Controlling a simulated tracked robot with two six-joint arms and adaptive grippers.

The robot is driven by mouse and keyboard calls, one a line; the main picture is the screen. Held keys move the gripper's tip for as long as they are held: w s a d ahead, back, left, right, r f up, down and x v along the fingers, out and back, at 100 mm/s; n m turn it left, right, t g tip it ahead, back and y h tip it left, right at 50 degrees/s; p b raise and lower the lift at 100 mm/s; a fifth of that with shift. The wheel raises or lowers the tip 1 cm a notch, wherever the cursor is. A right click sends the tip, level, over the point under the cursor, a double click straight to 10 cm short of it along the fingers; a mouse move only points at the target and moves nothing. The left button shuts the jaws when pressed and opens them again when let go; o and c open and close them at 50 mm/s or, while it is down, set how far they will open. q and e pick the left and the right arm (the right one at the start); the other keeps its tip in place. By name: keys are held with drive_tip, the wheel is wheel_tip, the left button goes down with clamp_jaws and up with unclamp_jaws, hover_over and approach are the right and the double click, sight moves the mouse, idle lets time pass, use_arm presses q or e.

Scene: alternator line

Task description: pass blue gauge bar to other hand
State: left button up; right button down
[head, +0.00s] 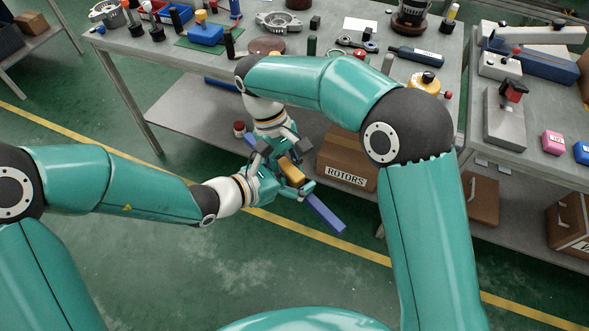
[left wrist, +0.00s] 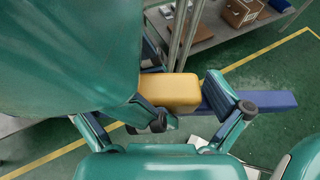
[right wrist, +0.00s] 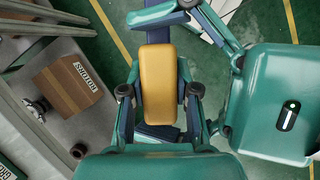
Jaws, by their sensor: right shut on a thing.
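The blue gauge bar (head: 325,214) with a yellow middle block (head: 292,172) is held in the air in front of the bench. My right gripper (head: 284,158) comes down from above and is shut on the bar at its yellow block, which fills the space between its fingers in the right wrist view (right wrist: 158,80). My left gripper (head: 291,181) reaches in from the left, close beside the bar. In the left wrist view its fingers (left wrist: 195,110) are spread wide, with one by the blue length (left wrist: 270,101). Whether the left fingers touch the bar is unclear.
A brown box marked ROTORS (head: 345,158) sits on the lower shelf just behind the grippers. The bench top (head: 230,75) above carries several tools and parts. A second bench (head: 540,165) is at right. The floor in front is clear, with a yellow line (head: 340,243).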

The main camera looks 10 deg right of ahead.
use_arm(q)
drive_tip(key=shift+s+f, duration=0.15)
drive_tip(key=shift+f, duration=0.15)
drive_tip(key=c, duration=1.3)
use_arm(e)
drive_tip(key=shift+r, duration=0.25)
use_arm(q)
drive_tip(key=shift+c, duration=1.2)
use_arm(e)
drive_tip(key=c, duration=1.3)
unclamp_jaws()
use_arm(q)
drive_tip(key=shift+r, duration=0.15)
use_arm(e)
drive_tip(key=o, duration=0.5)
drive_tip(key=shift+f, duration=0.15)
use_arm(q)
drive_tip(key=shift+r, duration=0.1)
